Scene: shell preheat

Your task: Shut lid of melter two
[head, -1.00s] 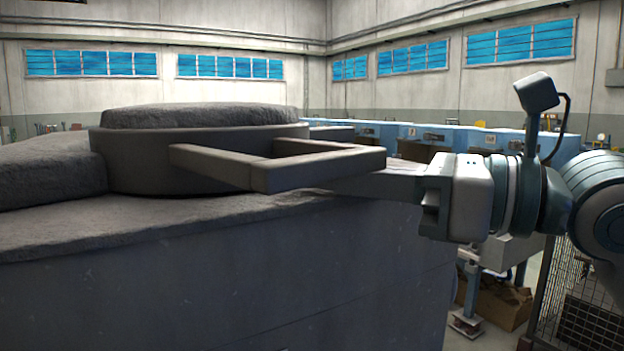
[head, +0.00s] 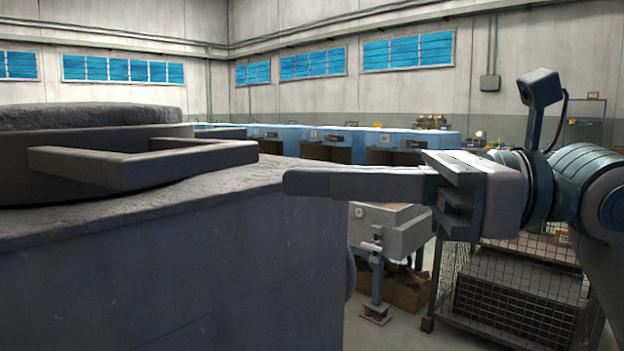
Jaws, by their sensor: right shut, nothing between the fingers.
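A big grey melter (head: 190,285) fills the left of the head view. Its round lid (head: 75,150), with a rough domed top, lies flat on the melter's top and is cut by the left picture edge. A grey bar handle (head: 150,168) sticks out from the lid toward the right. My right gripper (head: 290,182) is shut and empty, with its fingers pointing left. The fingertips show just right of the handle, near the melter's right top edge, apart from the handle in the picture. My left gripper is out of view. I cannot tell which melter this is by number.
A wire mesh crate (head: 520,295) stands on the floor at the lower right. A grey box on a stand (head: 390,230) is right of the melter. A row of blue units (head: 335,140) runs along the back. Some floor between is clear.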

